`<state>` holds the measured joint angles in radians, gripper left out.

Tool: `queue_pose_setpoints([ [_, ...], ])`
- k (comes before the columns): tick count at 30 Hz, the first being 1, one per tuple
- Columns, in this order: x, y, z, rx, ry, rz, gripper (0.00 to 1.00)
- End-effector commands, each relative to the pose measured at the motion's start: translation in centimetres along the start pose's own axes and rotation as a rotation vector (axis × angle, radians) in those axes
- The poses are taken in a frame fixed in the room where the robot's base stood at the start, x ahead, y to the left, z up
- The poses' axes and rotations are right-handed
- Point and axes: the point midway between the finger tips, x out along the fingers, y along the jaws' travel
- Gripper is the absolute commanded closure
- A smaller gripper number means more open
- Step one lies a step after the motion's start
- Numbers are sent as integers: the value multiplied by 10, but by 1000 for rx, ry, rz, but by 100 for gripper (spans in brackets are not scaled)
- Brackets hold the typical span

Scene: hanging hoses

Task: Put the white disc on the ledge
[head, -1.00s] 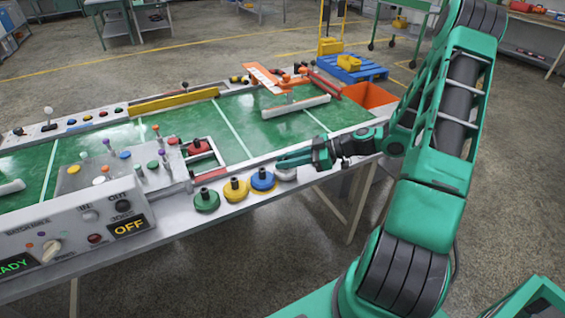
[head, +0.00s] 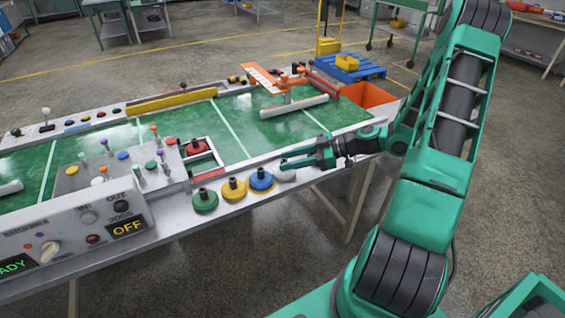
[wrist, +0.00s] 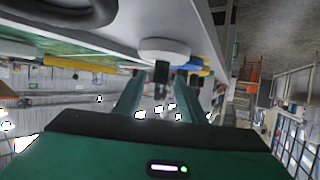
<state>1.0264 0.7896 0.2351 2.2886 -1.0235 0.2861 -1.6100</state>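The white disc (head: 285,176) sits on the pale front rim (head: 230,208) of the green-topped table, at the right end of a row of discs. It also shows in the wrist view (wrist: 165,47), with a dark knob (wrist: 161,74). My gripper (head: 284,163) reaches in from the right, low over the disc, and hides its knob in the head view. In the wrist view the fingers of my gripper (wrist: 157,84) are apart, with the knob between their tips. I cannot tell whether they touch it. I cannot tell which surface is the ledge.
Blue (head: 261,181), yellow (head: 234,190) and green (head: 204,202) discs with dark knobs stand close by on the left. A control box (head: 75,235) stands further left. An orange bin (head: 368,98) and an orange-armed fixture (head: 275,80) are at the back right.

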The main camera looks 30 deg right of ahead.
Motion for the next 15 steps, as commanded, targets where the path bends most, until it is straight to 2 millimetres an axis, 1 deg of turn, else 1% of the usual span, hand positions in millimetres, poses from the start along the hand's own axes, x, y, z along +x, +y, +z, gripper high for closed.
queue_pose_setpoints([
  [1, -11, 1, 0, 0, -1, 4, 63],
  [9, -65, 1, 0, -1, -1, 4, 63],
  [12, -80, 1, 0, -1, 0, 4, 63],
  [15, -91, 0, 0, 0, 0, 2, 63],
])
